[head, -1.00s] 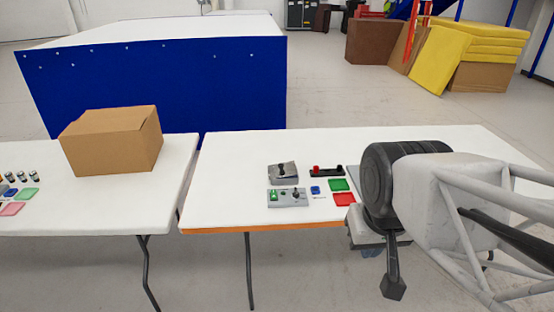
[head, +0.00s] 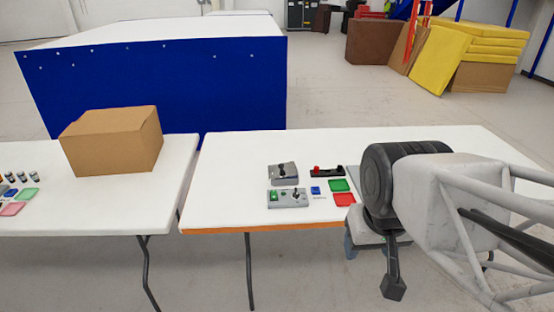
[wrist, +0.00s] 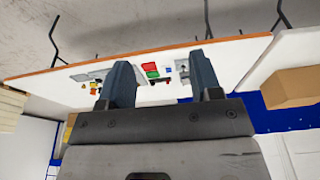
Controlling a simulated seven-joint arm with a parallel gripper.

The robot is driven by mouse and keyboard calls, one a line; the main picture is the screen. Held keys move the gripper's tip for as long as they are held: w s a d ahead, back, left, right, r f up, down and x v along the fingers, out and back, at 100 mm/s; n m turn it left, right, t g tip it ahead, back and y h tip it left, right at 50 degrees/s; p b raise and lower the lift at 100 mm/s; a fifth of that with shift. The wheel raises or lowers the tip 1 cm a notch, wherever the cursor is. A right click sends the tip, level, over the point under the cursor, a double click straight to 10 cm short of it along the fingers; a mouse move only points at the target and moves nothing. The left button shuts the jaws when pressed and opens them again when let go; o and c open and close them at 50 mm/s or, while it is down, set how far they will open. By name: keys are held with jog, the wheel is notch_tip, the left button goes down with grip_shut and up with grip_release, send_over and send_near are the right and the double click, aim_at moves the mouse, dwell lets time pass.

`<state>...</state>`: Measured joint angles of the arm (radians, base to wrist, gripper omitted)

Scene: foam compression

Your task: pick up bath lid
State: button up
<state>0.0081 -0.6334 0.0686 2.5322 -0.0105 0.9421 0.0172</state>
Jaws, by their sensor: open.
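I cannot tell which thing is the bath lid; no part in view is plainly a lid. Small parts lie on the right white table (head: 240,165): a grey box with a black lever (head: 283,174), a grey box with a green part and a joystick (head: 287,199), a black bar with a red knob (head: 327,172), a blue piece (head: 315,190), a green square (head: 339,185) and a red square (head: 344,200). My gripper (wrist: 160,60) is open and empty in the wrist view.
A cardboard box (head: 110,142) stands on the left table (head: 100,212), with small coloured parts (head: 18,195) at its left. A gap separates the two tables. The right table's left half is clear. A large blue-sided platform (head: 160,85) stands behind. My arm hides the right table's right part.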

jog(key=w+d+f+n+t+h, duration=0.1)
jog(key=w+f+n+h, duration=0.3)
jog(key=w, duration=0.9)
jog(key=w+d+r+n+t+h, duration=0.1)
jog(key=w+d+n, duration=0.1)
jog(key=w+n, duration=0.75)
jog(key=w+d+f+n+t+h, duration=0.1)
jog(key=w+f+n+t+h, duration=0.15)
jog(key=w, duration=1.35)
jog(key=w+a+f+n+t, duration=0.2)
jog(key=w+a+f+n, duration=0.25)
jog(key=w, duration=0.35)
jog(key=w+a+f+n+t, duration=0.1)
jog(key=w+a+f+n, duration=0.2)
jog(key=w+f+n, duration=0.3)
jog(key=n+t+y, duration=0.3)
jog(key=n, duration=0.5)
send_near(280, 165)
jog(key=w, duration=0.2)
jog(key=shift+s+d+f, duration=0.15)
jog(key=shift+d+f, duration=0.05)
jog(key=shift+d, duration=0.2)
jog(key=shift+x, duration=1.25)
